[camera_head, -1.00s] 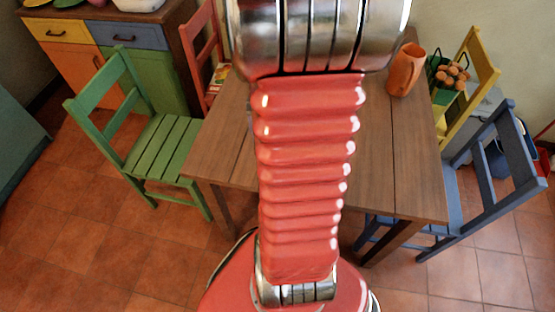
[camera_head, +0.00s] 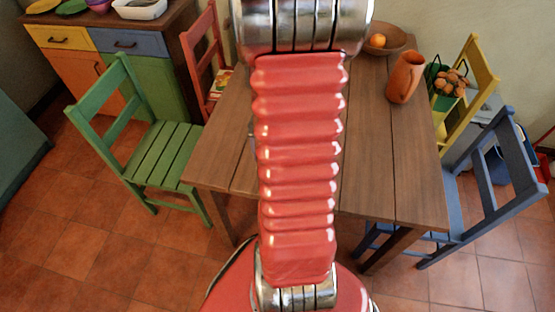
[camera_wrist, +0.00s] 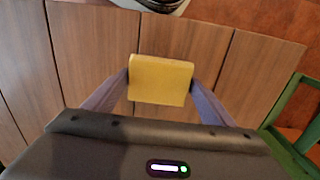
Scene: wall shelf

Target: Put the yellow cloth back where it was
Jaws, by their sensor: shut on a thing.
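The yellow cloth (camera_wrist: 160,82) shows in the wrist view as a flat, roughly square piece. My gripper (camera_wrist: 160,84) is shut on it, with one finger at its left edge and one at its right edge. The wooden table top (camera_wrist: 92,60) lies behind and below the cloth; I cannot tell how high the cloth is above it. In the head view my own arm covers the middle of the table (camera_head: 385,165), and the gripper and cloth are hidden there.
An orange jug (camera_head: 405,78) and a wooden bowl (camera_head: 392,38) with an orange fruit stand at the table's far right. A green chair (camera_head: 160,150), a red chair (camera_head: 203,55), a yellow chair (camera_head: 482,68) and a blue chair (camera_head: 490,190) stand around it. The table's front right is clear.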

